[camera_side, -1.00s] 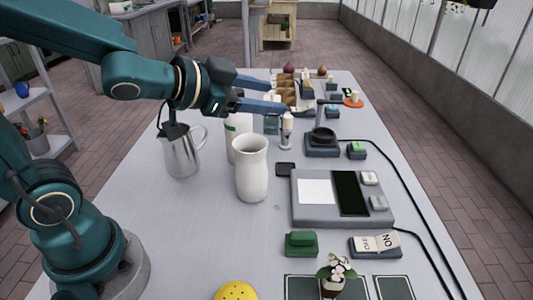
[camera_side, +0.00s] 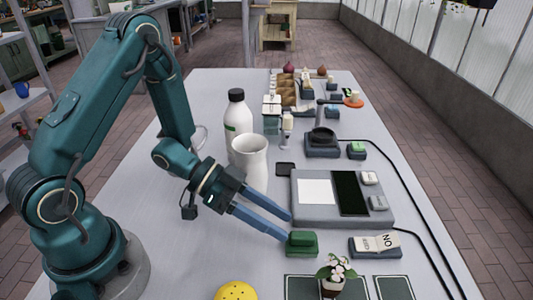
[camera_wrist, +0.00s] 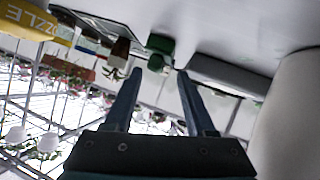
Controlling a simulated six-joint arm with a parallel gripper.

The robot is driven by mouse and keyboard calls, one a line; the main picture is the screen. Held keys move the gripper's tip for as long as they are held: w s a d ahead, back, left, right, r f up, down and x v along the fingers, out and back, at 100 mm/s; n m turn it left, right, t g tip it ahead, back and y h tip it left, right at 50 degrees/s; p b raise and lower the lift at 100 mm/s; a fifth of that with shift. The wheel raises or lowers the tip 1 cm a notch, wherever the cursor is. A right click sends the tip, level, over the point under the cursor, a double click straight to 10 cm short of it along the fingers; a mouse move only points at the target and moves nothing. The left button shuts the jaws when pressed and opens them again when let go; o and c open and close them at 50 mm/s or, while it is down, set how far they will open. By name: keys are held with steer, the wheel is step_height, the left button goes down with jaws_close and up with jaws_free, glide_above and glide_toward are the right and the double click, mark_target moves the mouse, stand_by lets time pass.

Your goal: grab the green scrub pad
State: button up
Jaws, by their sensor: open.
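The green scrub pad (camera_side: 301,238) sits near the front of the table in the side view, on a darker green block. My gripper (camera_side: 286,229) is open and empty, just left of the pad, with its two blue fingers pointing towards it. The near fingertip overlaps the pad's left edge in the picture; I cannot tell whether they touch. In the wrist view the green pad (camera_wrist: 160,43) shows beyond the gap between my open fingertips (camera_wrist: 160,71).
A white vase (camera_side: 249,165) and a white bottle (camera_side: 237,115) stand behind my gripper. A grey panel (camera_side: 335,215) lies behind the pad, an ON/OFF switch (camera_side: 377,243) to its right. A potted flower (camera_side: 335,272) and a yellow dome (camera_side: 236,291) are in front.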

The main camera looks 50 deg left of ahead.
mark_target(291, 230)
steer(key=shift+x, duration=2.15)
jaws_close()
